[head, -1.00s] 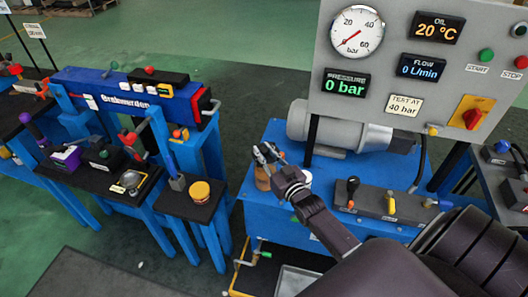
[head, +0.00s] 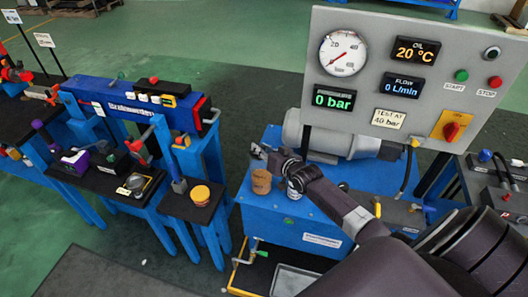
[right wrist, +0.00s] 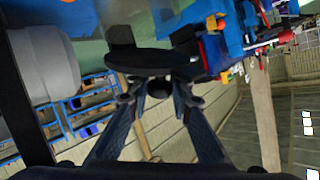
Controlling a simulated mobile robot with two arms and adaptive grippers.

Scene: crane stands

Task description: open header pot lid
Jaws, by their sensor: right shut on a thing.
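A small brown pot (head: 261,182) stands on the blue bench, below the fingers of my right gripper (head: 262,152). I take it for the header pot. In the right wrist view, my right gripper (right wrist: 158,86) is shut on a dark round disc (right wrist: 150,62), which looks like the pot lid. The disc is seen nearly edge-on. In the head view the lid is too small and dark to tell from the fingers. The gripper is above the pot, apart from it. My left gripper is not in view.
A white can (head: 294,191) stands right of the pot, partly under my right wrist. A grey motor (head: 330,137) lies behind, below the gauge panel (head: 370,115). A blue stand with a yellow round piece (head: 200,194) is to the left.

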